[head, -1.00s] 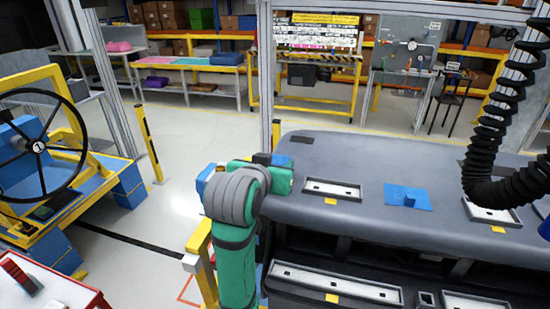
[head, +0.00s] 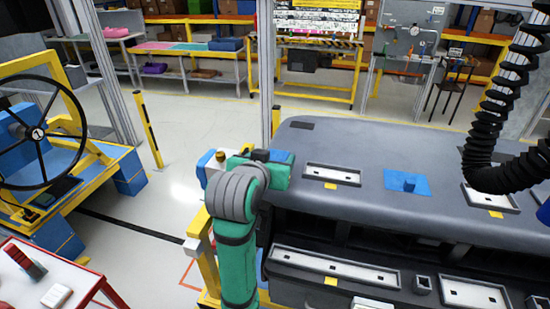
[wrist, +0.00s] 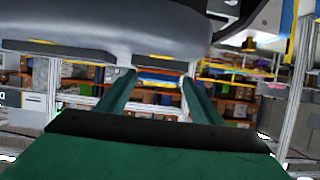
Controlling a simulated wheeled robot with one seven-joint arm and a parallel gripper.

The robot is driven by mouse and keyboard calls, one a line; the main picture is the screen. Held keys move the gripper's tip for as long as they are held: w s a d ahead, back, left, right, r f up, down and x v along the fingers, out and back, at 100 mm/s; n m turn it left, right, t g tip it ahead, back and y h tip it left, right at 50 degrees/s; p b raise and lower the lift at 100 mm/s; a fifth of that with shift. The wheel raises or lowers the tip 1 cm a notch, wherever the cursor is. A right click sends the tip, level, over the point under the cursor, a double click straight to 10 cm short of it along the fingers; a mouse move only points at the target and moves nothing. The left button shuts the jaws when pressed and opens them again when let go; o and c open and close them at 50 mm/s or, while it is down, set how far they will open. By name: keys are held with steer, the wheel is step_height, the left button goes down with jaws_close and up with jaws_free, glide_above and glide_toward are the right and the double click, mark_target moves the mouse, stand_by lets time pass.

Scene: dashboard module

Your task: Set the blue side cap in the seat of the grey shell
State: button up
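The grey shell (head: 345,150) is the long dashboard on the right of the head view. A blue piece (head: 408,182) with a raised block lies flat on its top; I take it for the side cap but cannot be sure. White framed recesses sit to its left (head: 332,175) and right (head: 489,197); I cannot tell which is the seat. In the wrist view my gripper (wrist: 159,78) has its two green fingers apart with nothing held between them. The shell (wrist: 110,20) fills the top of that view. In the head view my arm hides the fingertips.
A black coiled hose (head: 490,140) hangs over the shell's right side. A grey upright post (head: 265,75) stands behind my arm. A rig with a steering wheel (head: 40,133) is at left, and a red-edged table (head: 85,282) at lower left. Floor between is clear.

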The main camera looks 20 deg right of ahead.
steer(key=shift+s+d+f, duration=0.15)
steer(key=shift+d+f, duration=0.15)
steer(key=shift+f, duration=0.05)
steer(key=shift+s, duration=0.1)
